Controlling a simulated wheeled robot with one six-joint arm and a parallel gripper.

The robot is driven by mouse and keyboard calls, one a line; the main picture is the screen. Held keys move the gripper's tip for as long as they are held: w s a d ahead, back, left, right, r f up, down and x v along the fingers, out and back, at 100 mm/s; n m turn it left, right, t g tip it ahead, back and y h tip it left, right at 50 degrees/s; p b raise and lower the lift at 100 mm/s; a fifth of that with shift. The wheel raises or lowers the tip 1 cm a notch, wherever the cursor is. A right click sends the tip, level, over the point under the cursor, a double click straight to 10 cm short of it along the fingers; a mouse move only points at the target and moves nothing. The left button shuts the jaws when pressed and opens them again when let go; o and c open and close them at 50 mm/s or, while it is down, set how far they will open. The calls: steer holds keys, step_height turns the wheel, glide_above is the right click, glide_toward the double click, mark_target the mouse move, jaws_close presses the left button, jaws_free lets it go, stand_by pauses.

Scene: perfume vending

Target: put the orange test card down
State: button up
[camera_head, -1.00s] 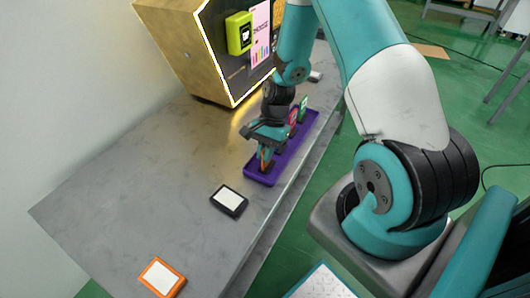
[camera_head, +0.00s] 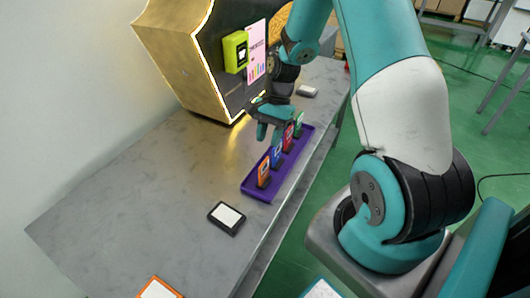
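The orange test card (camera_head: 264,172) stands upright in a dark holder at the near end of the purple tray (camera_head: 256,193). My gripper (camera_head: 269,133) is above and behind it, apart from the card. Its teal fingers point down with a gap between them, and no card shows in them. In the same tray, behind the orange card, stand a blue card (camera_head: 277,155), a red card (camera_head: 288,137) and a green card (camera_head: 299,122).
A black-framed pad (camera_head: 227,218) lies on the grey table (camera_head: 150,205) in front of the tray. An orange-framed pad (camera_head: 160,290) is cut off at the bottom edge. A wooden machine (camera_head: 185,55) with a lime reader (camera_head: 235,52) stands behind. The table's left part is clear.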

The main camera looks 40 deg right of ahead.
steer(key=s+a+r+n+t, duration=0.1)
steer(key=s+a+r+n, duration=0.3)
steer(key=a+r+n, duration=0.9)
steer(key=s+a+r+n, duration=0.8)
steer(key=s+a, duration=0.2)
steer(key=s, duration=0.3)
steer(key=shift+s+a+t, duration=0.2)
steer(key=shift+a+t, duration=0.1)
steer(key=shift+a, duration=0.05)
steer(key=shift+s, duration=0.1)
